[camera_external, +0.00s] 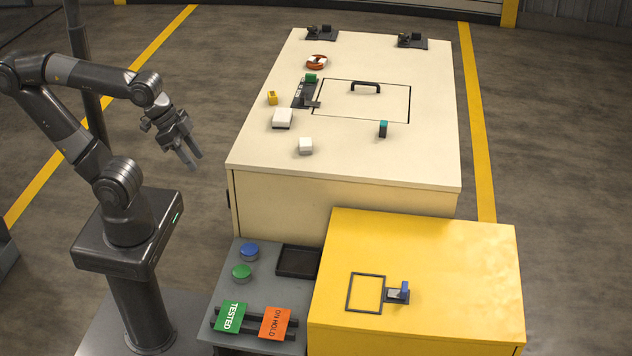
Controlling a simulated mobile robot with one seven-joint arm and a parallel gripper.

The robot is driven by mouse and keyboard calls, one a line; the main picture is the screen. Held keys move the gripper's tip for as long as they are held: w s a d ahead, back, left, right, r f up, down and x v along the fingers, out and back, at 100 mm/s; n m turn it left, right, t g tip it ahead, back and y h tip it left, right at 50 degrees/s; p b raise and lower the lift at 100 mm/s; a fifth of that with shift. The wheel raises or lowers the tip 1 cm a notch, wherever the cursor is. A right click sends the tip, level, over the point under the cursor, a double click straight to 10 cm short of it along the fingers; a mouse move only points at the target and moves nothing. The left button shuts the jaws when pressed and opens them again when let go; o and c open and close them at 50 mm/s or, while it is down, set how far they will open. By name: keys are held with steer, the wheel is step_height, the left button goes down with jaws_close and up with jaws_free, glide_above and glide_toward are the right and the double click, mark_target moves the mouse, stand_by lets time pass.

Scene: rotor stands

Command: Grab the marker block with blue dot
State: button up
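No blue dot can be made out on any block at this size. A small white block (305,146) stands near the front left edge of the cream cabinet top. A larger white block (282,118) lies behind it. A dark upright piece with a teal top (383,128) stands to the right. A small blue piece (404,288) sits on a grey holder on the yellow box. My gripper (190,160) hangs in the air left of the cream cabinet, pointing down, its fingers apart with nothing between them. It touches no block.
The cream cabinet (345,165) also bears a yellow block (272,98), a green block (311,78), an orange-and-white round part (317,62) and a handled hatch (365,88). The yellow box (450,250) and a grey panel with buttons (248,252) stand in front.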

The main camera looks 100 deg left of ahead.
steer(key=shift+o, duration=0.4)
steer(key=o, duration=0.6)
steer(key=shift+c, duration=0.2)
steer(key=w+a+r+n+g+y, duration=0.1)
steer(key=w+a+r, duration=0.2)
steer(key=w+a, duration=0.25)
steer(key=w+a+r+n+g, duration=0.1)
steer(key=w+a+r, duration=0.2)
steer(key=w+a, duration=0.3)
steer(key=n+g+h, duration=0.1)
steer(key=n+g, duration=0.2)
steer(key=g, duration=0.1)
glide_above(272, 94)
step_height(272, 94, down, 9)
step_height(272, 94, down, 11)
steer(key=shift+a+r, duration=0.15)
steer(key=shift+r, duration=0.05)
